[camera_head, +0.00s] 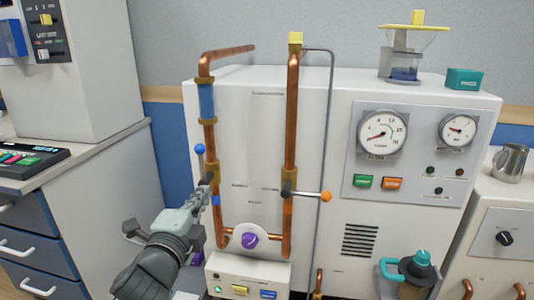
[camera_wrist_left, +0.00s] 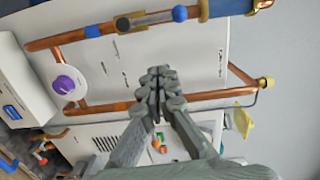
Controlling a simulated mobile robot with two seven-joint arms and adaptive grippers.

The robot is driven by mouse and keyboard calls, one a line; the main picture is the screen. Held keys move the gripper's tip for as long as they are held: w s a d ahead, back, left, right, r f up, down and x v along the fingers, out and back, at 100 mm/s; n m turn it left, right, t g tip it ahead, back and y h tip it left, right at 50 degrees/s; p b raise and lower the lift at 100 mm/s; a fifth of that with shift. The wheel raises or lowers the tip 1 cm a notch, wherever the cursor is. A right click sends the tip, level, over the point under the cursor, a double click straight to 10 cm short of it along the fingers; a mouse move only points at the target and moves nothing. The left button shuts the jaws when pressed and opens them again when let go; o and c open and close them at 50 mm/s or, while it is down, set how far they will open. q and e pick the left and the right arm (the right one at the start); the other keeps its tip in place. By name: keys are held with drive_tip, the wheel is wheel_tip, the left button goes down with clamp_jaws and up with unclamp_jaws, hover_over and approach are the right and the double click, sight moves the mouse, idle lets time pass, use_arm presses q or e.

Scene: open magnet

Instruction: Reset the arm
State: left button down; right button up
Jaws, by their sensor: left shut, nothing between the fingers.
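My left arm comes in from the lower left in the head view. Its gripper (camera_head: 209,184) is shut and empty, close to the left copper pipe (camera_head: 210,140) and just below a blue-knobbed lever (camera_head: 200,149). I cannot tell whether it touches the pipe. In the left wrist view the closed fingers (camera_wrist_left: 160,90) point at the white panel, with the copper pipes and a purple knob (camera_wrist_left: 64,84) beyond them. The purple knob also shows in the head view (camera_head: 249,240). My right gripper is not in view.
An orange-knobbed lever (camera_head: 325,197) sticks out on the right pipe. The white machine carries gauges (camera_head: 382,134) at the right. A teal-handled vessel (camera_head: 412,272) stands at the lower right. Drawers (camera_head: 35,245) and a keypad (camera_head: 28,160) are at the left.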

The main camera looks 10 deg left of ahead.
use_arm(q)
drive_tip(key=s+a+f+n+g+y, duration=0.1)
drive_tip(key=s+a+f+n+g, duration=0.15)
drive_tip(key=f, duration=0.55)
drive_tip(key=s+a+f+n+g, duration=0.1)
drive_tip(key=s+f+n+g, duration=0.25)
drive_tip(key=f, duration=0.45)
drive_tip(key=s+a+f+n+g+y, duration=0.1)
drive_tip(key=s+a+f+n+g, duration=0.15)
drive_tip(key=f, duration=0.55)
drive_tip(key=s+d+f+n+g+h, duration=0.1)
drive_tip(key=s+f+n+g, duration=0.5)
drive_tip(key=s+f, duration=0.9)
drive_tip(key=shift+s+f+n, duration=0.4)
drive_tip(key=shift+s+n, duration=0.15)
drive_tip(key=shift+s, duration=0.55)
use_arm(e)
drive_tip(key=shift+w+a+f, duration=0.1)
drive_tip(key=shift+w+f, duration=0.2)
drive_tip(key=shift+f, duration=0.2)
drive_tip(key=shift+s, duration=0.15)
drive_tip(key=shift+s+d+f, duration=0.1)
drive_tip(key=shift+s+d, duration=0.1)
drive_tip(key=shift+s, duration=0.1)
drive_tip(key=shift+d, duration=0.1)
